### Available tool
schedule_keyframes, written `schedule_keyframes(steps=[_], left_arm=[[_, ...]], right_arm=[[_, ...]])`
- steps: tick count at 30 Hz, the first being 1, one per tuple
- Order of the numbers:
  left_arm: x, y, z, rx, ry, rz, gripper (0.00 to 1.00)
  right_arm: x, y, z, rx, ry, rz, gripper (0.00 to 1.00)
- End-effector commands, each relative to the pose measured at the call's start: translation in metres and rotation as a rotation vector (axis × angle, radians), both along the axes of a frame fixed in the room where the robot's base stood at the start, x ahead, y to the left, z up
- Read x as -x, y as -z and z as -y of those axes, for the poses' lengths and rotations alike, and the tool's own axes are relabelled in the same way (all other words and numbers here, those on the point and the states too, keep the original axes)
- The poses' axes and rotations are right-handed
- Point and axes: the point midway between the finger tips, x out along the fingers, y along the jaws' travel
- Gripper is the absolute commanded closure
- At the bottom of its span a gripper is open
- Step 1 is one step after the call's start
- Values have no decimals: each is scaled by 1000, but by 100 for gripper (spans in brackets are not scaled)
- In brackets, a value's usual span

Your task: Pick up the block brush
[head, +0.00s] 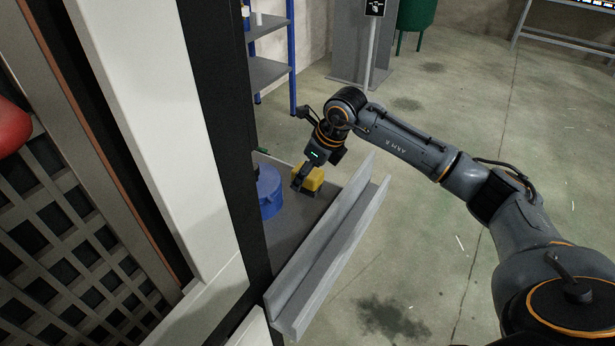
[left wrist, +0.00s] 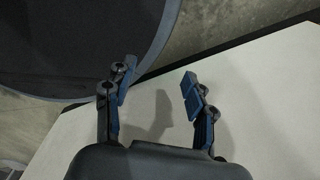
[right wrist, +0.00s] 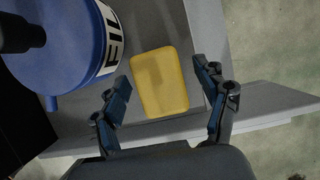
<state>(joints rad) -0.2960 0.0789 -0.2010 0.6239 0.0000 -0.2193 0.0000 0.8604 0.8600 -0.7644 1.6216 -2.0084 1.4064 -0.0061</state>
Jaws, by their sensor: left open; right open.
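The block brush looks like a yellow block (head: 314,175) with a dark underside, lying on a grey surface (head: 283,226) beside a blue container (head: 268,190). In the right wrist view the yellow block (right wrist: 160,82) appears between and just beyond my spread fingertips. My right gripper (head: 302,181) is open and points down at the block from above. Part of the block is behind the gripper in the head view; I cannot tell whether they touch. My left gripper (left wrist: 158,84) is open and empty over a white surface (left wrist: 262,95); it is outside the head view.
The blue container also shows close left in the right wrist view (right wrist: 55,45), with a lettered white label. A grey metal channel (head: 335,245) runs along the surface's right edge. A white and black frame post (head: 165,130) stands left. The floor at right is open.

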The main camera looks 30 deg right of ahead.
Motion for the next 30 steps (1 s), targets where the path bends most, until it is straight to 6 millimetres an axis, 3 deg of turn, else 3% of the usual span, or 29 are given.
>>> schedule_keyframes(steps=[6,15,25,30], left_arm=[[5,1,-1,-2,-1,-9,45],[6,1,-1,-2,-1,-10,45],[6,2,-1,-2,-1,-11,45],[6,9,-2,-2,-1,-10,45]], right_arm=[[0,1,0,0,0,0,28],[0,0,0,0,1,0,88],[-1,-3,0,-1,1,2,88],[-1,-19,1,0,2,5,88]])
